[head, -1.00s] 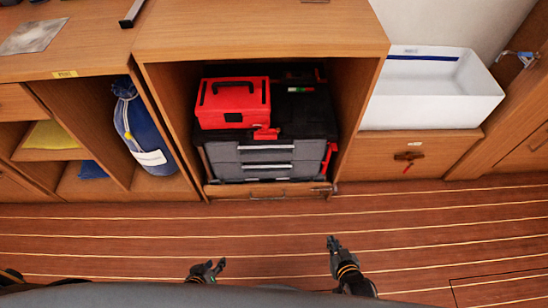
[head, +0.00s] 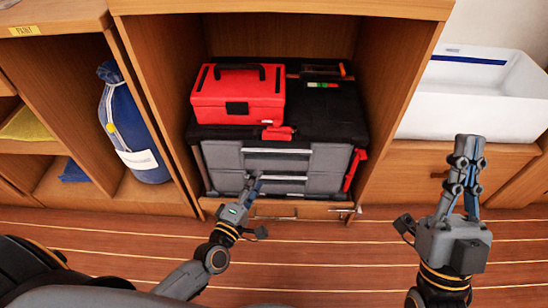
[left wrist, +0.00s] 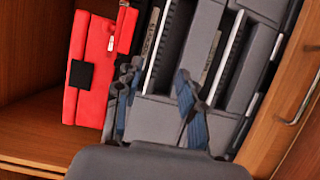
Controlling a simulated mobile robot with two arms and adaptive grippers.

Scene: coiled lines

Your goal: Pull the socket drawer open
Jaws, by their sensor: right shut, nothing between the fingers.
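A grey tool chest with two drawers stands in the cabinet opening. The upper drawer (head: 232,160) and the lower drawer (head: 318,185) both look closed, each with a silver bar handle. In the left wrist view the upper drawer's handle (left wrist: 157,52) and the lower drawer's handle (left wrist: 222,60) run side by side, with small labels I cannot read surely. My left gripper (head: 253,182) is in front of the drawers; its fingers (left wrist: 158,92) are spread apart and hold nothing visible. Contact with a handle cannot be told. My right gripper (head: 468,142) is shut and empty, at the right before the white bin.
A red toolbox (head: 238,95) sits on the chest's black top. A wooden front with a handle (head: 275,214) lies below the chest. A blue bag (head: 130,130) stands in the left compartment, and a white bin (head: 465,100) is at the right. The cabinet's side walls flank the chest.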

